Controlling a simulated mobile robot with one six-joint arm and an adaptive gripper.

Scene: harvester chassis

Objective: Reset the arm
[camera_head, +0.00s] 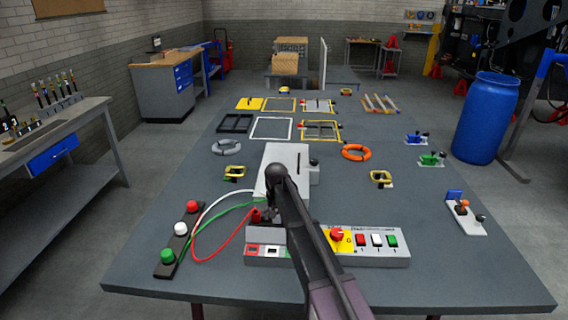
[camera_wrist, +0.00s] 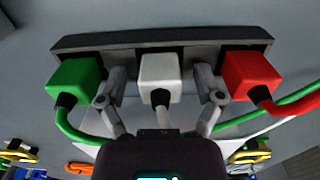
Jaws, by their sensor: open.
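My gripper (camera_wrist: 160,78) is open in the wrist view. Its two grey fingers stand on either side of a white plug (camera_wrist: 160,72), with gaps between the plug and both fingers. A green plug (camera_wrist: 76,80) is left of the fingers and a red plug (camera_wrist: 250,74) is right of them. The plugs sit along a dark grey bar (camera_wrist: 150,40). In the head view, my arm reaches forward over the table, and the gripper end is low near the red plug (camera_head: 257,216). The arm hides most of the gripper and the other plugs there.
A grey control box (camera_head: 375,258) with an emergency stop (camera_head: 337,234) lies beneath my arm. A button strip (camera_head: 170,258) is at left, with a looping red cable (camera_head: 215,257) beside it. A white block (camera_head: 290,160) stands behind.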

